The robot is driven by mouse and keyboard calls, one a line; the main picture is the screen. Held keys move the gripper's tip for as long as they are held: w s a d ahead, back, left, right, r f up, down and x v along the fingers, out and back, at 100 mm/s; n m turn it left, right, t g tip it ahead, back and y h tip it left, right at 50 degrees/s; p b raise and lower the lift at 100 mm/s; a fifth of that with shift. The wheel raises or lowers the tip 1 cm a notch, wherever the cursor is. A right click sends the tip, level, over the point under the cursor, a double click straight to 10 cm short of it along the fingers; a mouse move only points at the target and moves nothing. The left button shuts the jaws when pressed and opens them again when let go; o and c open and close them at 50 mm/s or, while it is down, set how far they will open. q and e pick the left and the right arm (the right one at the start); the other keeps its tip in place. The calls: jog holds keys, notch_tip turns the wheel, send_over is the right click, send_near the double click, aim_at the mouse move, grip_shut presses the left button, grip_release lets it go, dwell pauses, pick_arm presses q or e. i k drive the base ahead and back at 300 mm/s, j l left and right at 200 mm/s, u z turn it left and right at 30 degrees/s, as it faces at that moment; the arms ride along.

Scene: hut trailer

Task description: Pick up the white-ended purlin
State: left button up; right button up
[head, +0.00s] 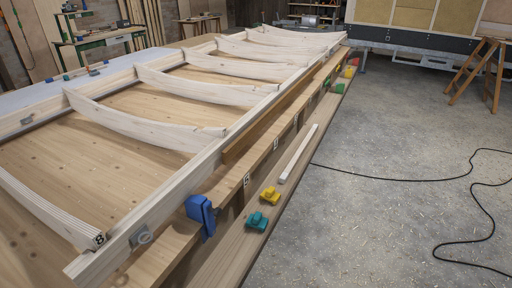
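I cannot tell for sure which of these is the white-ended purlin, as no distinct white end shows on the brown strip. Neither of my grippers is in view.
Curved pale ribs (140,125) cross the frame. A blue clamp (202,213) sits on the numbered rail. Yellow (269,195) and teal (257,221) pieces stand on the ledge (232,255). A black cable (398,180) crosses the open floor; a wooden trestle (480,72) stands far right.

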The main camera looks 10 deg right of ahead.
aim_at(284, 177)
jog(key=i+l+u, duration=0.3)
jog(key=l+u, duration=0.3)
jog(key=i+l+u, duration=0.15)
jog(key=l+u, duration=0.15)
jog(key=l, duration=0.15)
jog(key=l+u, duration=0.35)
jog(key=i+l, duration=0.05)
